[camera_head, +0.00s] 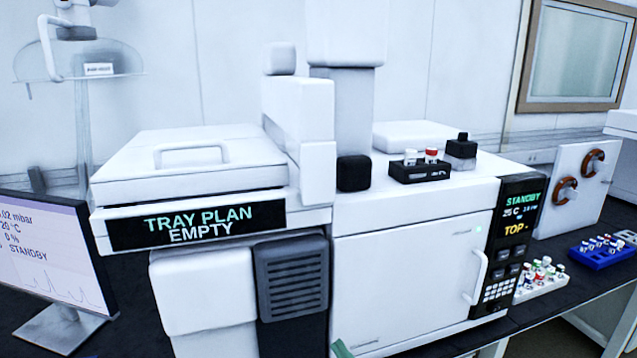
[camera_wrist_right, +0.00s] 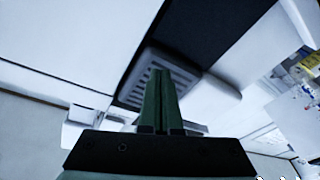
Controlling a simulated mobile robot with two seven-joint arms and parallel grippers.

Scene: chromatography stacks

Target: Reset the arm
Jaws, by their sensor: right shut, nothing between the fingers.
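My right gripper (camera_wrist_right: 160,78) shows in the right wrist view as two dark green fingers, pressed together with nothing between them. The fingers stand in front of a dark vent grille and white panels, and appear apart from them. In the head view only a small green tip of my right gripper (camera_head: 342,349) shows at the bottom edge, in front of the white instrument's lower front. The rest of my right arm is out of that view. My left gripper is in neither view.
The white chromatography instrument (camera_head: 405,275) fills the middle, its display (camera_head: 200,224) reading "TRAY PLAN EMPTY". A black vial rack (camera_head: 420,173) sits on top. A monitor (camera_head: 55,260) stands left; a white vial rack (camera_head: 541,281) and a blue rack (camera_head: 602,254) stand right on the dark bench.

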